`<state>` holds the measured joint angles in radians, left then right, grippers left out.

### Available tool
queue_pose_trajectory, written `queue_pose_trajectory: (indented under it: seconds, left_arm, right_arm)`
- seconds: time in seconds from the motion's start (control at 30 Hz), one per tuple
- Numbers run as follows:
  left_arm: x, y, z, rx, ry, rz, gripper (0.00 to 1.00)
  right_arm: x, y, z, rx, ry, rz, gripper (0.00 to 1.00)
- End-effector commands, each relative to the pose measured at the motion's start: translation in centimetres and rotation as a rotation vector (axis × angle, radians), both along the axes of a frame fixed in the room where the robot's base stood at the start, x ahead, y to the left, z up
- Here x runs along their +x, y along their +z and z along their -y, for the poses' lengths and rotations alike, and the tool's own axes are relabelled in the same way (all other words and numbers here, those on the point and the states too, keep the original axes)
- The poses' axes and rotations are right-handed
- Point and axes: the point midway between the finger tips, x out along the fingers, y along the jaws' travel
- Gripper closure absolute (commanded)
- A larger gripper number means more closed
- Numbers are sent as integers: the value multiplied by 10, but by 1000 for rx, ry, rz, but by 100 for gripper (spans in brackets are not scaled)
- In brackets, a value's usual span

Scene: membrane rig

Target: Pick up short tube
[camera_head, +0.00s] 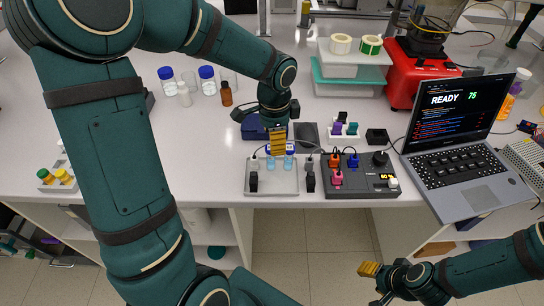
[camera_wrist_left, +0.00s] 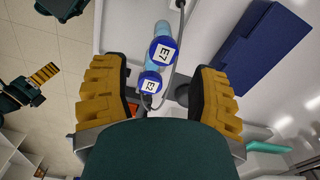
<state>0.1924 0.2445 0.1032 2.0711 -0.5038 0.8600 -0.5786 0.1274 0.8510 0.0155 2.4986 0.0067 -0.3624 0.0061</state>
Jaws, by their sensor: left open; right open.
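My left gripper (camera_head: 277,150) is open above the grey tray of the rig (camera_head: 262,187). In the left wrist view, its yellow fingers (camera_wrist_left: 157,105) stand apart with two blue caps, labelled E7 (camera_wrist_left: 163,52) and what looks like E2 (camera_wrist_left: 149,83), between and ahead of them. The vials with light blue liquid (camera_head: 289,161) sit on the tray, partly hidden by the fingers. A thin grey tube (camera_wrist_left: 178,25) curves beside the caps. I cannot tell for certain whether it is the short tube. My right gripper (camera_head: 369,269) is open and empty, low in front of the bench.
A control box with coloured plugs (camera_head: 362,181) adjoins the tray at right, then a laptop (camera_head: 459,170). A blue block (camera_head: 252,127) lies behind the tray. Bottles (camera_head: 207,80) stand further back left. White and green boxes (camera_head: 347,80) stand behind.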

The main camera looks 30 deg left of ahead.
Motion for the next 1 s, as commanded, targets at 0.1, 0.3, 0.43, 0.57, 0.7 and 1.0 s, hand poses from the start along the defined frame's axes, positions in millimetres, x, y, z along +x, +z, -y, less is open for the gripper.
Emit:
queue_pose_trajectory:
  seconds: [0.1,0.3,0.43,0.57,0.7,1.0]
  left_arm:
    - [0,-22,0,-1,0,-3,40]
    - [0,-37,0,-1,0,0,40]
    - [-2,-47,-2,-1,1,-1,40]
    - [-6,-68,-7,-2,2,-4,40]
    - [-5,-84,-7,-1,0,-1,40]
    - [-5,-88,-7,-1,1,1,40]
  right_arm:
    - [-1,-6,0,0,2,-2,53]
    - [-2,-8,0,1,4,-5,53]
    - [-3,-11,-1,2,6,-6,53]
    - [-4,-16,-1,2,8,-10,53]
    - [-5,-20,-1,3,10,-13,53]
    - [-6,-20,-1,3,12,-13,53]
